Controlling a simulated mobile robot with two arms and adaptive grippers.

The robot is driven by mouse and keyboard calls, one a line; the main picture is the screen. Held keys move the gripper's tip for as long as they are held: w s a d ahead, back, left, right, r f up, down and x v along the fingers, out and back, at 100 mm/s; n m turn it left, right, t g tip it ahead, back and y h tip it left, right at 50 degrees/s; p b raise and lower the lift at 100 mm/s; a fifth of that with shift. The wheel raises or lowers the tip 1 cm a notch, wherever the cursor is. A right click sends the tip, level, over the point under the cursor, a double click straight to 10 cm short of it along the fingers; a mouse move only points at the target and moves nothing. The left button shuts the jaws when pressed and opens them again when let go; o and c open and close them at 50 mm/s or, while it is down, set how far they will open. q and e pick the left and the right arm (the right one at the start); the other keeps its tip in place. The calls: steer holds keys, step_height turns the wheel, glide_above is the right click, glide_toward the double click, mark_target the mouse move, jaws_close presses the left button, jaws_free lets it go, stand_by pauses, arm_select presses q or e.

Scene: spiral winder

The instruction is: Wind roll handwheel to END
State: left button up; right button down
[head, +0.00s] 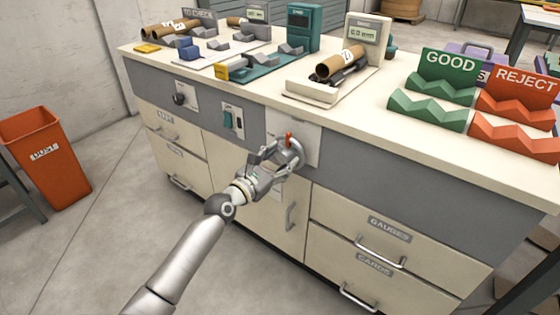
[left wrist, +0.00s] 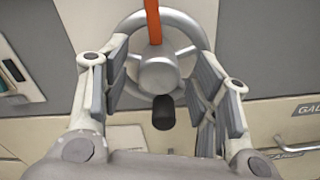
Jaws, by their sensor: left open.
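The roll handwheel (left wrist: 186,28) is a grey metal wheel with spokes and a round hub (left wrist: 158,74), mounted on a pale plate on the bench front. In the head view the handwheel (head: 297,152) is partly hidden by my left gripper (head: 272,152). An orange-red marker (left wrist: 153,22) shows at the top of the wheel. A dark knob (left wrist: 163,112) sticks out below the hub, toward my camera. My left gripper (left wrist: 160,100) is open, its fingers on either side of the knob and hub without closing on them. The END mark cannot be made out. My right gripper is not in view.
A switch panel (head: 232,120) and a dark knob panel (head: 181,99) sit left of the wheel. Drawers with protruding handles (head: 382,258) lie below right. The benchtop holds gauges, cardboard rolls (head: 340,62), a green GOOD rack (head: 428,108) and a red REJECT rack (head: 512,134). An orange bin (head: 45,155) stands left.

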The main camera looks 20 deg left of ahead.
arm_select(q)
steer(key=shift+w, duration=0.1)
steer(key=shift+c, duration=0.2)
steer(key=c, duration=1)
steer(key=shift+m, duration=0.3)
